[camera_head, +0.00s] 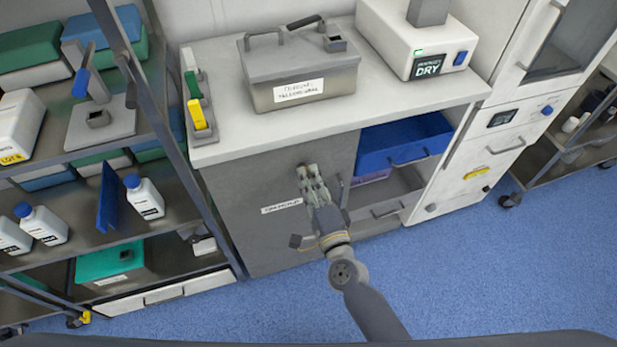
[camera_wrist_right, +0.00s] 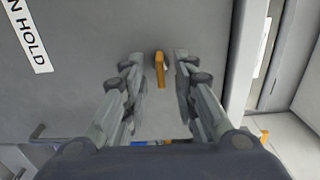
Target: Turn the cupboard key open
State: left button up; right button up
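The cupboard (camera_head: 260,180) has a grey door with a white label, under the counter. In the right wrist view the cupboard door (camera_wrist_right: 90,85) fills the upper part. An orange-yellow key (camera_wrist_right: 160,68) stands out from it, its flat head seen edge-on and upright in the picture. My right gripper (camera_wrist_right: 158,75) is open, with one finger on each side of the key and a visible gap to both. In the head view my right gripper (camera_head: 310,175) is at the door and hides the key. My left gripper is not in view.
Right of the door is an open blue drawer (camera_head: 405,143) with a lower drawer beneath. A grey metal box (camera_head: 300,75) and a white DRY unit (camera_head: 415,45) stand on the counter. A shelf rack (camera_head: 190,140) with bottles stands close on the left.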

jog(key=v, duration=1.1)
jog(key=s+d+f+n+g+h, duration=0.1)
jog(key=s+d+f+n+g, duration=0.25)
jog(key=f, duration=0.75)
jog(key=s+d+f+n+g+h+p, duration=0.15)
jog(key=s+f+n, duration=0.25)
jog(key=f, duration=0.6)
jog(key=s+d+f+n+g, duration=0.3)
jog(key=d+f+g, duration=0.1)
jog(key=f, duration=0.7)
jog(key=s+d+f+n+g+h, duration=0.1)
jog(key=s+d+f+n+g, duration=0.2)
jog(key=s, duration=0.8)
jog(key=s+d+f+n+g+h, duration=0.2)
jog(key=s+d+f+n+g, duration=0.1)
jog(key=s+d+f, duration=0.4)
jog(key=s+f+g, duration=0.1)
jog(key=s+f, duration=0.2)
jog(key=s, duration=0.2)
jog(key=shift+s+d+p, duration=0.25)
jog(key=shift+s+p, duration=0.05)
jog(key=shift+o, duration=0.4)
jog(key=shift+f+n, duration=0.1)
jog(key=shift+n, duration=0.15)
